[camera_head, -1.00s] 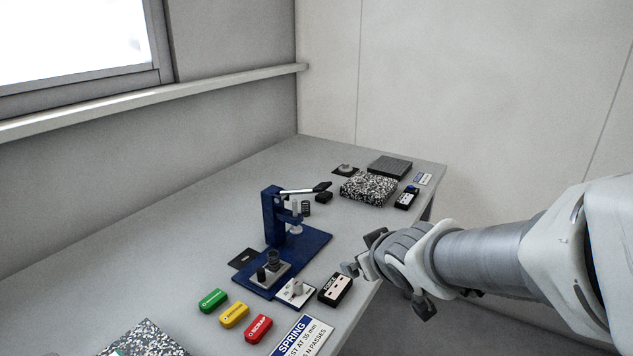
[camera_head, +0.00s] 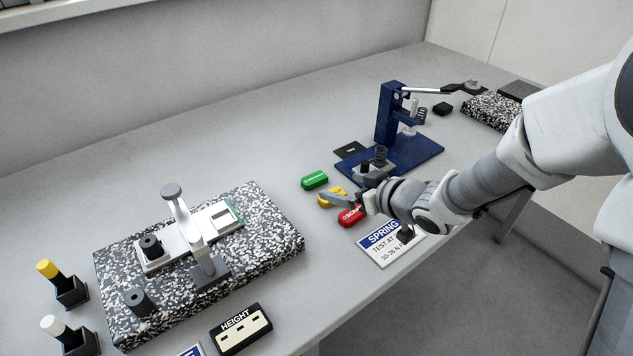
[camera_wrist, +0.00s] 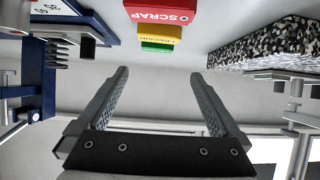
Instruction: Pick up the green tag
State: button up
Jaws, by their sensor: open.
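The green tag (camera_head: 315,180) lies on the bench, left of the blue press, at the far end of a row of three tags. The yellow tag (camera_head: 331,197) and the red SCRAP tag (camera_head: 352,216) lie nearer the front edge. My gripper (camera_head: 346,197) is over the row and partly covers the yellow tag. In the wrist view my gripper (camera_wrist: 160,85) is open with nothing between its fingers. There the green tag (camera_wrist: 157,47) shows beyond the fingertips, behind the yellow tag (camera_wrist: 156,34) and the red tag (camera_wrist: 160,13).
The blue press (camera_head: 388,115) stands right of the tags. A speckled block (camera_head: 275,219) with a white measuring fixture lies to the left. A SPRING card (camera_head: 376,248) lies near the front edge. Bench behind the green tag is clear.

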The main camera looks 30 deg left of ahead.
jog(key=b, duration=0.1)
send_near(314, 178)
jog(key=x, duration=0.3)
jog(key=shift+s, duration=0.25)
jog(key=b+x, duration=0.1)
jog(key=x, duration=0.3)
jog(key=shift+w+f, duration=0.2)
jog(key=shift+w+a+f, duration=0.2)
jog(key=shift+w+a, duration=0.1)
jog(key=shift+a, duration=0.15)
jog(key=c, duration=1.2)
jog(key=shift+r, duration=0.15)
